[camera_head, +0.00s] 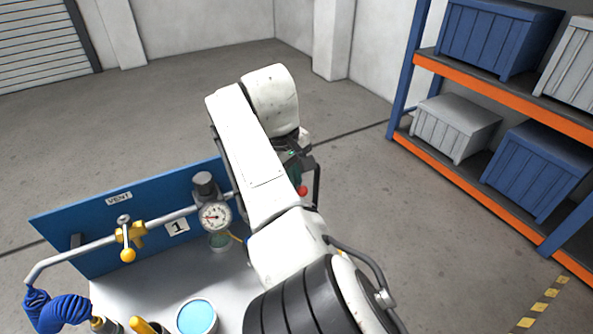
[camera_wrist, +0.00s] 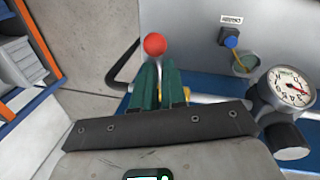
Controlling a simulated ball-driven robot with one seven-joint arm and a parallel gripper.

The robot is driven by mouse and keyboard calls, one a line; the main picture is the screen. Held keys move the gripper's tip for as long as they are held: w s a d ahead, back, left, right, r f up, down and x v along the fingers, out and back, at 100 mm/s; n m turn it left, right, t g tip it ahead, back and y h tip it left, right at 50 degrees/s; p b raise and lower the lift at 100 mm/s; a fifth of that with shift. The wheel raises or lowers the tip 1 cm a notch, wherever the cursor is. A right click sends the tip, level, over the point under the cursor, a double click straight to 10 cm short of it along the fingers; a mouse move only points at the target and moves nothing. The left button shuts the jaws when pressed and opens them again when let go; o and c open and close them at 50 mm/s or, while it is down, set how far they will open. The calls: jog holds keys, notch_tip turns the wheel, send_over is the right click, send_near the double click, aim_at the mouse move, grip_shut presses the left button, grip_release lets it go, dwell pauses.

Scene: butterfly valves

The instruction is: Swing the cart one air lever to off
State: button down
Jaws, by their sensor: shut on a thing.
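A lever with a red ball knob (camera_wrist: 155,45) shows at the tips of my gripper (camera_wrist: 156,72) in the wrist view. A bit of yellow (camera_wrist: 187,93) shows beside the fingers, likely part of the valve. In the head view the red knob (camera_head: 302,190) peeks out right of my arm, which hides most of the gripper and the valve. Cart one carries a blue panel (camera_head: 80,222) with a "1" sign (camera_head: 177,227); I cannot read the lever's label.
A second valve with a yellow ball lever (camera_head: 128,255) hangs under the "VENT" label (camera_head: 118,199). A gauge (camera_head: 215,216) sits on the pipe between it and my arm. A coiled blue hose (camera_head: 58,308) is at left. A shelf rack (camera_head: 470,178) stands right; floor between is clear.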

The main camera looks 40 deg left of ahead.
jog(key=shift+s+a+m, duration=0.3)
jog(key=shift+s+m, duration=0.45)
jog(key=shift+m, duration=0.45)
jog(key=c, duration=1.2)
grip_release()
jog(key=r, duration=0.3)
jog(key=s+r+b, duration=0.1)
jog(key=r, duration=0.3)
jog(key=s+a+r+b, duration=0.1)
jog(key=r, duration=0.2)
jog(key=shift+r, duration=0.3)
jog(key=shift+d+f+h, duration=0.1)
jog(key=shift+d+h, duration=0.05)
jog(key=shift+h, duration=0.15)
